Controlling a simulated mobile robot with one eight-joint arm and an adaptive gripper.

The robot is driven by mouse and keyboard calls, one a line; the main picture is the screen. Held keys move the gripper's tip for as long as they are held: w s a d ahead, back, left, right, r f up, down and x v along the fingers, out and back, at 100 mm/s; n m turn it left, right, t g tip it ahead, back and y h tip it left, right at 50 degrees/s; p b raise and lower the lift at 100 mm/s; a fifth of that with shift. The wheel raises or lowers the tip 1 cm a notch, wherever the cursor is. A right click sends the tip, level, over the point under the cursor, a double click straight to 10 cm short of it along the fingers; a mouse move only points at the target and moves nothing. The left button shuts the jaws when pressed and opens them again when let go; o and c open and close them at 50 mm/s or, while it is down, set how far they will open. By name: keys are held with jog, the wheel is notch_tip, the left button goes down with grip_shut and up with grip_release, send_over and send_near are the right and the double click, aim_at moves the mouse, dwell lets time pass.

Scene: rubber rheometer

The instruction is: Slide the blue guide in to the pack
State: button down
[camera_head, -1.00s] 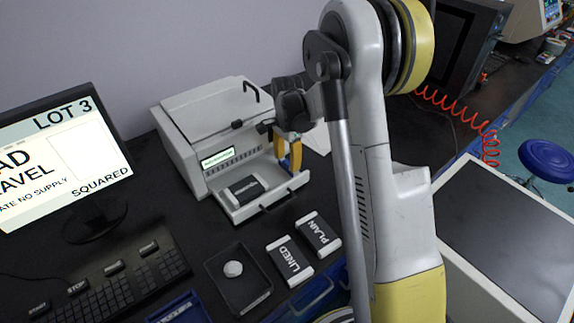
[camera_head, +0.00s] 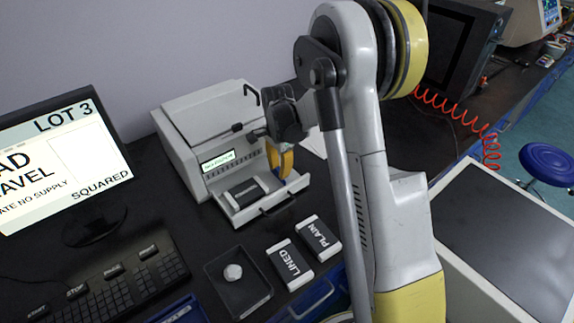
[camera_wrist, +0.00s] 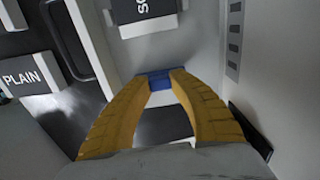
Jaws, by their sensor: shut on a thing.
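The blue guide (camera_wrist: 159,79) shows between my fingertips in the wrist view. My gripper (camera_wrist: 160,77) has its two yellow fingers shut on it. The pack (camera_head: 243,191) is a dark block with pale ends, lying in the open drawer (camera_head: 262,211) of the grey machine. In the wrist view the pack (camera_wrist: 147,26) is at the top, beyond the guide, with a gap of drawer floor between them. In the head view my gripper (camera_head: 281,172) is low over the right part of the drawer, right of the pack. The guide's underside is hidden.
The grey machine body (camera_head: 205,130) stands behind the drawer. Blocks marked LINED (camera_head: 289,265) and PLAIN (camera_head: 318,238) lie in front. A black tray (camera_head: 238,288) holds a white piece. A monitor (camera_head: 62,165) and keyboard (camera_head: 110,290) are at left.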

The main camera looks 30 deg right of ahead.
aim_at(270, 183)
jog(key=a, duration=0.3)
jog(key=shift+s+a, duration=0.3)
jog(key=shift+s, duration=0.1)
jog(key=c, duration=1.1)
grip_release()
jog(key=shift+c, duration=0.2)
notch_tip(270, 183, up, 12)
